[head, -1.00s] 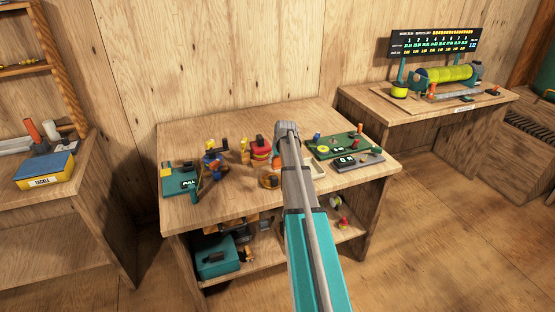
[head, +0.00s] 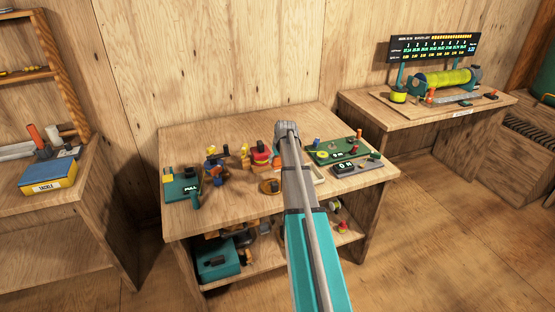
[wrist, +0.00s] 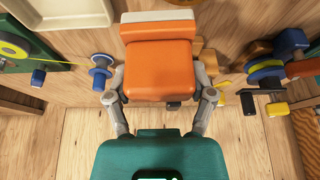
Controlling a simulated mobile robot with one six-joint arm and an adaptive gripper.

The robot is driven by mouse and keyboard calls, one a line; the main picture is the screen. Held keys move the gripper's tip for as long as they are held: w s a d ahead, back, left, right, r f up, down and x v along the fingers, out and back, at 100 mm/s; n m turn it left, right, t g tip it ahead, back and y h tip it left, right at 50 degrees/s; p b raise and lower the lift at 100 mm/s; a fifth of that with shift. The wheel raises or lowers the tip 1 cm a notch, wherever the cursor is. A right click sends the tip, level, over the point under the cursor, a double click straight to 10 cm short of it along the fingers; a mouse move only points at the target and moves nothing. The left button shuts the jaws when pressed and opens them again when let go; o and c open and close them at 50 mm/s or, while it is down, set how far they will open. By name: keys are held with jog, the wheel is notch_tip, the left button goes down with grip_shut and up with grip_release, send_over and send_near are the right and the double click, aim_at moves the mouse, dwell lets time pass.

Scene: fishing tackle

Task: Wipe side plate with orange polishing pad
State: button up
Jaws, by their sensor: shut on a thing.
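In the wrist view my gripper (wrist: 160,98) is shut on the orange polishing pad (wrist: 160,70), a thick orange block with a pale layer at its far end. The fingers grip its two sides. In the head view my arm hides the gripper and pad. I cannot surely pick out the side plate. A round brown dish-like thing (head: 270,187) lies on the workbench just left of my arm, and may be it. I cannot tell whether the pad touches anything.
The workbench (head: 228,218) holds a green board marked PULL (head: 182,184) at left, a reel on a stand (head: 214,166), and a green mat (head: 335,150) with small parts at right. The wrist view shows a blue spool (wrist: 101,73) and a yellow-blue reel (wrist: 264,69) beside the pad.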

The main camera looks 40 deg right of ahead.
jog(key=shift+r+p, duration=0.65)
jog(key=shift+r, duration=0.3)
jog(key=shift+s+f, duration=0.1)
jog(key=shift+s, duration=0.1)
